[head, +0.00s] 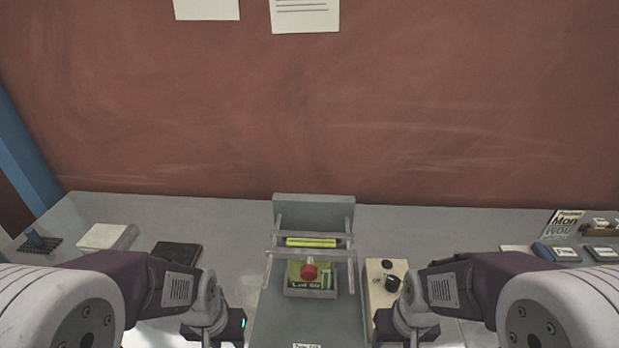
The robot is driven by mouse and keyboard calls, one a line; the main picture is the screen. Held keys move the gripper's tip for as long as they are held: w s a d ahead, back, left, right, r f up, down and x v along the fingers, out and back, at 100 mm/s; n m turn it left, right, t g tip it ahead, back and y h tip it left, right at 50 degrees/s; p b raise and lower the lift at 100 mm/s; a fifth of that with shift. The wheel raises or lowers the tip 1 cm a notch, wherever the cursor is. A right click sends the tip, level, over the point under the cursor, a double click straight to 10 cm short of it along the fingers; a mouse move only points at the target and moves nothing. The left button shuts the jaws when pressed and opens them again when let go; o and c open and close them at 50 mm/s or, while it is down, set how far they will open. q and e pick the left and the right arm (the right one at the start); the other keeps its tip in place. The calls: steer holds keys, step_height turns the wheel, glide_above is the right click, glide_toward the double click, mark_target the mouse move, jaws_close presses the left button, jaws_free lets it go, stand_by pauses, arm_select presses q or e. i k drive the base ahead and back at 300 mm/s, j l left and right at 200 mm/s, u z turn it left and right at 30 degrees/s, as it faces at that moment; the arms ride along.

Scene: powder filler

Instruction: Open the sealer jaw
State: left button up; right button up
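The sealer (314,208) is a grey machine in the middle of the bench with an upright back plate. Its jaw (310,255) shows as a pale crossbar carried between two side arms, in front of a yellow-green strip (311,242). I cannot tell how far apart the jaw parts are. A red knob (309,271) sits just in front of the bar, over a green label reading like "Lot 50". My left gripper (236,325) is low, left of the sealer and apart from the jaw. My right gripper (384,326) is low on the right. The fingers of both are hidden or unclear.
A cream control box (382,272) with black knobs stands right of the sealer. A white block (108,237) and a dark flat case (176,252) lie at left. Small cards and a sign (564,224) are at far right. A red-brown wall (310,110) closes the back.

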mark_target(308, 272)
steer(key=k+j+z, duration=0.35)
steer(key=j, duration=0.2)
steer(key=k+j+z, duration=0.35)
steer(key=j, duration=0.1)
